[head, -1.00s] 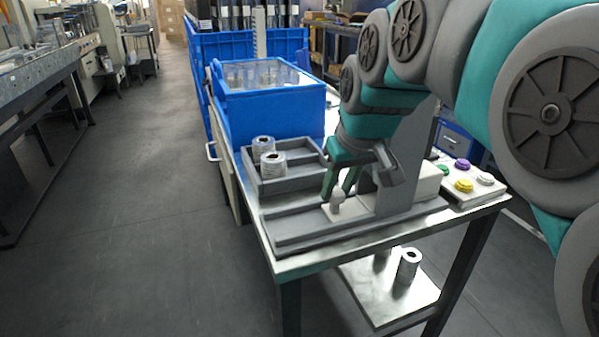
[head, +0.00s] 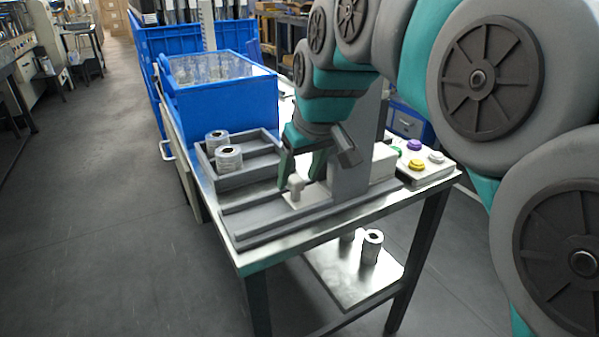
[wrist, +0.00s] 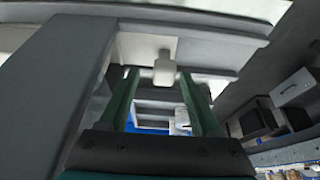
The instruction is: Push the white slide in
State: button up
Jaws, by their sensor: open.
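The white slide (head: 313,192) is a pale plate with an upright rounded knob (head: 296,187), set in the grey rail fixture (head: 265,222) on the table's near side. In the wrist view the slide's plate (wrist: 137,48) and its blocky knob (wrist: 164,69) show at the top middle. My gripper (head: 301,180) is open, with its green fingers pointing down on either side of the knob. In the wrist view the fingertips of my gripper (wrist: 159,76) flank the knob with gaps on both sides. I cannot tell whether either finger touches it.
A grey upright block (head: 350,150) stands right behind the slide. A grey divided tray (head: 247,180) holds silver rolls (head: 229,158). A blue bin (head: 225,104) stands behind it. A button panel (head: 425,170) is at the right. A lower shelf (head: 345,287) holds rolls.

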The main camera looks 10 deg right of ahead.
jog(key=v, duration=0.7)
jog(key=shift+r, duration=0.3)
jog(key=shift+s, duration=0.15)
jog(key=s+d+f+m+g, duration=0.1)
jog(key=s+f+g, duration=0.2)
jog(key=s+f, duration=0.9)
jog(key=s+d+f+m+g+h, duration=0.1)
jog(key=s+f+m+g, duration=0.1)
jog(key=s+f, duration=1)
notch_tip(320, 180, down, 2)
jog(key=shift+f+g, duration=0.25)
jog(key=shift+g, duration=0.35)
jog(key=shift+s+d, duration=0.1)
jog(key=shift+d, duration=0.05)
